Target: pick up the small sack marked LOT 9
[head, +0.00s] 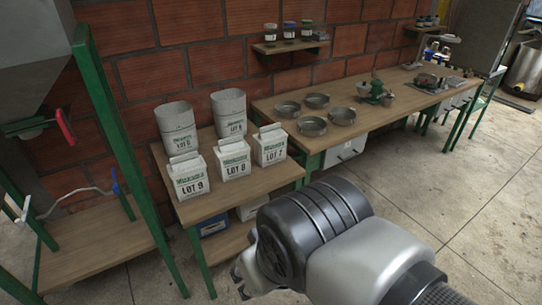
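The small white sack marked LOT 9 (187,180) stands upright at the front left corner of a wooden table (225,201). Its top is folded and its label faces me. The sack marked LOT 8 (233,161) stands close to its right, and the sack marked LOT 7 (270,147) is further right. My gripper (243,277) is low in front of the table, below and to the right of the LOT 9 sack and apart from it. My arm hides most of the gripper, so its opening cannot be made out.
Two taller, open-topped sacks (176,128) (229,113) stand behind; their lot numbers are hard to read. A green-framed machine (103,110) stands left of the table. A longer bench (390,110) with several round pans (313,126) adjoins on the right. Floor (480,200) at right is clear.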

